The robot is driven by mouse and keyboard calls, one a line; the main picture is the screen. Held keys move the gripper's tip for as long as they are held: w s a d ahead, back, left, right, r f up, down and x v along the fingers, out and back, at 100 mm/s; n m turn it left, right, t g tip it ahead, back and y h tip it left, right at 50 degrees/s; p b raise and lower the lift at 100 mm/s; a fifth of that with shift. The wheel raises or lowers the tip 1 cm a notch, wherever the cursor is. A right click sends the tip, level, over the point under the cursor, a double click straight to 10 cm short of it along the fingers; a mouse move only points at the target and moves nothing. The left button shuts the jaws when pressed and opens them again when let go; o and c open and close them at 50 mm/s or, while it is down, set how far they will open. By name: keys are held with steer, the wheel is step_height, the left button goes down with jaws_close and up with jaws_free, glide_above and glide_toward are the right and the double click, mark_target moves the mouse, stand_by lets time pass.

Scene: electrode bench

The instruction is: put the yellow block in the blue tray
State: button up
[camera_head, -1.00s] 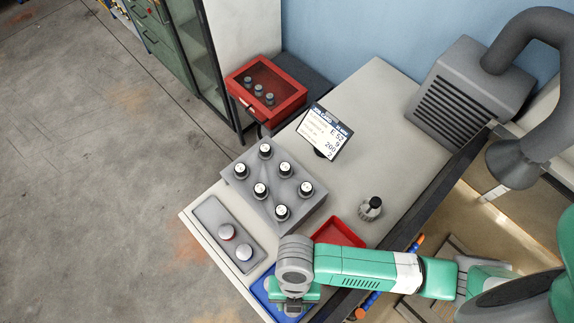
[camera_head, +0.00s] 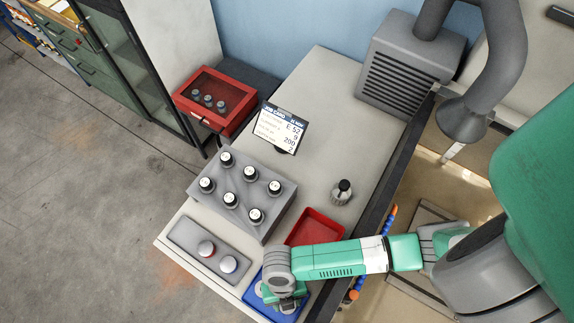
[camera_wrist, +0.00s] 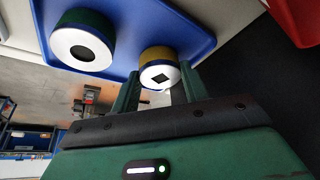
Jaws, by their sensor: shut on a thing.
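The blue tray (camera_head: 248,297) lies at the near corner of the bench, partly hidden under my wrist. In the wrist view the blue tray (camera_wrist: 118,47) fills the upper middle. The yellow block (camera_wrist: 157,56) is a short round piece with a white face and a black diamond. It is between the fingers of my gripper (camera_wrist: 159,88), which is shut on it, over the tray. I cannot tell whether it touches the tray floor. In the head view my gripper (camera_head: 287,303) is low at the tray and hides the block. A green block (camera_wrist: 84,43) with a black dot sits beside it in the tray.
A red tray (camera_head: 315,228) stands close behind my forearm. Behind are a grey rack (camera_head: 240,192) of bottles, a single bottle (camera_head: 341,193) and a display (camera_head: 281,130).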

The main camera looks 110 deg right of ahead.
steer(key=shift+f, duration=0.1)
steer(key=o, duration=1.3)
steer(key=v, duration=1.2)
